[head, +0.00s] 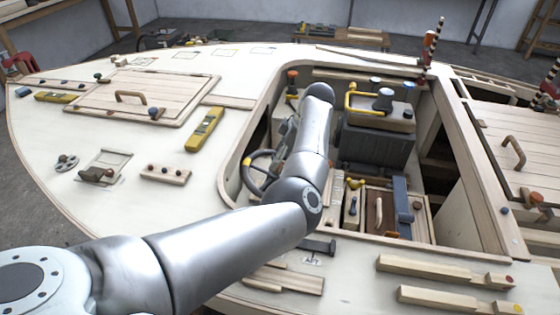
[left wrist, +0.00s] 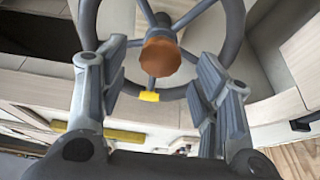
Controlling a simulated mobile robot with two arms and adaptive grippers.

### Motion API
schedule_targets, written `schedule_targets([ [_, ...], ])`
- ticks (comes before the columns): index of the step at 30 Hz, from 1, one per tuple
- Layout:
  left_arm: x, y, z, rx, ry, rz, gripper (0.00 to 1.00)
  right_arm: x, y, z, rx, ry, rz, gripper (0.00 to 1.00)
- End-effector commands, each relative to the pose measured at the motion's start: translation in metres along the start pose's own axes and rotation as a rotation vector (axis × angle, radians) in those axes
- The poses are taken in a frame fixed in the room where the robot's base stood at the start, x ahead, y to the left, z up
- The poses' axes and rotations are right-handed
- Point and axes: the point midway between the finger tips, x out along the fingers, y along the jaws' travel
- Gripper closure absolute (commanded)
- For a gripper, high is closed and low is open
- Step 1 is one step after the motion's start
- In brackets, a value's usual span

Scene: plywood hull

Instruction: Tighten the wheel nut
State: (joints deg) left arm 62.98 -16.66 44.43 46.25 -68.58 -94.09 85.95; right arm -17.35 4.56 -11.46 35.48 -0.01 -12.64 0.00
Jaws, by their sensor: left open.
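The steering wheel (head: 255,178) is dark grey with a yellow mark on its rim, and stands at the left side of the cockpit in the head view, partly hidden by my left arm. In the left wrist view the wheel (left wrist: 234,25) fills the top middle. The orange-brown faceted wheel nut (left wrist: 160,55) sits at its hub. My left gripper (left wrist: 161,75) is open, with one finger on each side of the nut in the picture and visible gaps to it. No contact with the nut shows. In the head view the nut is hidden. My right gripper is not in view.
The cockpit opening's pale rim (head: 232,165) runs close to my left arm. A dark grey box (head: 375,147) with a yellow handle stands to the right of it. A wooden box with a blue strap (head: 402,205) is nearer. A yellow level (head: 204,129) lies on the deck.

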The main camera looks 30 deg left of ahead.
Motion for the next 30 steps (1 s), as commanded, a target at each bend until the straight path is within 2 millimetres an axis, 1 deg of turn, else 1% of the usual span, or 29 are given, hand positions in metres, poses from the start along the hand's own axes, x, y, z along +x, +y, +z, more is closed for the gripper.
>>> schedule_targets([
  [1,0.007,-0.001,0.0,0.0,0.0,-0.004,0.42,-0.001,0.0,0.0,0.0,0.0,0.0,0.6],
  [3,0.014,0.0,0.0,0.0,0.0,-0.002,0.42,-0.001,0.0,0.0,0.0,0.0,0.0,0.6],
  [6,0.02,0.0,0.0,0.0,0.0,-0.001,0.42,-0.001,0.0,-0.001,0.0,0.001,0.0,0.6],
  [15,0.022,0.0,0.0,0.0,0.0,0.0,0.42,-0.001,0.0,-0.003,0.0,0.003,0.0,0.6],
  [24,0.022,0.0,0.0,0.0,0.0,-0.001,0.81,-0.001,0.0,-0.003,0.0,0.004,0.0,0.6],
  [26,0.022,0.0,0.0,0.0,0.0,-0.001,0.88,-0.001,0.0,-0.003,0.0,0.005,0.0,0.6],
  [30,0.021,0.0,0.0,0.005,0.0,-0.001,0.88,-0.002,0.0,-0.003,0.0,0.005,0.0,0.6],
])
